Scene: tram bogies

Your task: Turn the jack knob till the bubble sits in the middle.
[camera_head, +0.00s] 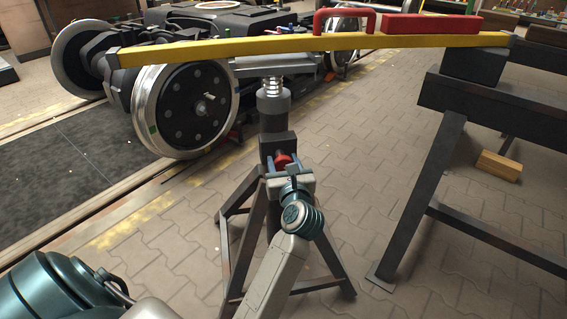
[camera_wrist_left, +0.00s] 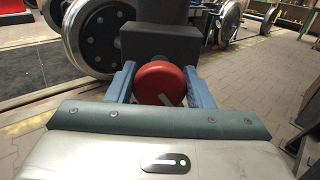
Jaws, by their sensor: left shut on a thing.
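The jack (camera_head: 274,108) stands upright on splayed dark legs, with a bright threaded screw under its top plate. Its red knob (camera_head: 282,160) faces me and also shows in the left wrist view (camera_wrist_left: 160,84). My left gripper (camera_head: 284,165) is shut on the knob, with a blue finger on each side of it. A pale mark shows on the knob's lower face. A long yellow beam (camera_head: 230,48) lies across the jack top and a block on the dark stand at the right. A red bar (camera_head: 432,24) rests on the beam. I cannot make out any bubble. My right gripper is out of view.
A bogie with steel wheels (camera_head: 188,108) stands behind and left of the jack. The dark stand (camera_head: 455,98) with slanted legs is at the right. A red handle-shaped piece (camera_head: 343,13) rises at the beam. A wooden block (camera_head: 499,166) lies on the paved floor.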

